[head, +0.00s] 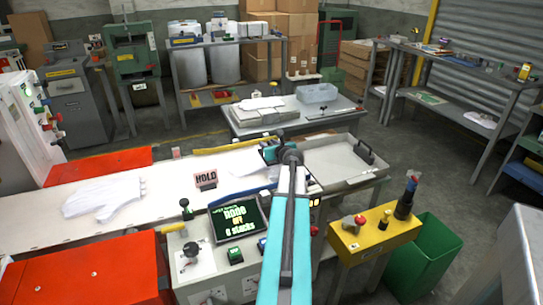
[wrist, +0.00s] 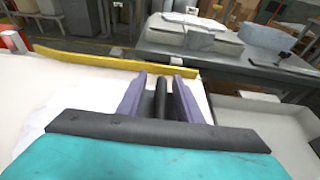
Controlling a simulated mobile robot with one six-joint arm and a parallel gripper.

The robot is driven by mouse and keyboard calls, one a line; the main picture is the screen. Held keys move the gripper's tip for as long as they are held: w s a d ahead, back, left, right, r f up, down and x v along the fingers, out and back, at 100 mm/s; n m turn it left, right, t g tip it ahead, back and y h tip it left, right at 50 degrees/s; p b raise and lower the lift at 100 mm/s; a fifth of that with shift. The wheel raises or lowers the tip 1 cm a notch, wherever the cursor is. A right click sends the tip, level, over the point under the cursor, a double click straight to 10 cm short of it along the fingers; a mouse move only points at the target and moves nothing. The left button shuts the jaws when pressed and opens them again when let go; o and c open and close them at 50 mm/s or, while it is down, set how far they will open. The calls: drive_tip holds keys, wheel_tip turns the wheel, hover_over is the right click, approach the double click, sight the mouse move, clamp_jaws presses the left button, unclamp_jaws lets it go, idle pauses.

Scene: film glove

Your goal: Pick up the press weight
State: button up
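I cannot pick out the press weight for certain. In the wrist view my gripper (wrist: 160,80) has two purple fingers standing apart. A dark upright rod (wrist: 161,100) shows between them, with narrow gaps on both sides; I cannot tell whether it is a handle or part of my gripper. In the head view my gripper (head: 288,153) is over the right end of the white bench (head: 150,200), and my arm hides what is below it. A grey block (head: 262,110) with white sheets on top lies on the table behind, apart from my gripper.
A shallow pale tray (head: 325,155) is right of my gripper, with a dark handle-like part (head: 363,151) at its edge. A yellow strip (head: 235,146) runs along the bench's back. A white glove (head: 103,197) and HOLD sign (head: 206,179) are left. A control screen (head: 238,220) is in front.

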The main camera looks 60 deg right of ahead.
idle(0.3)
clamp_jaws()
idle(1.3)
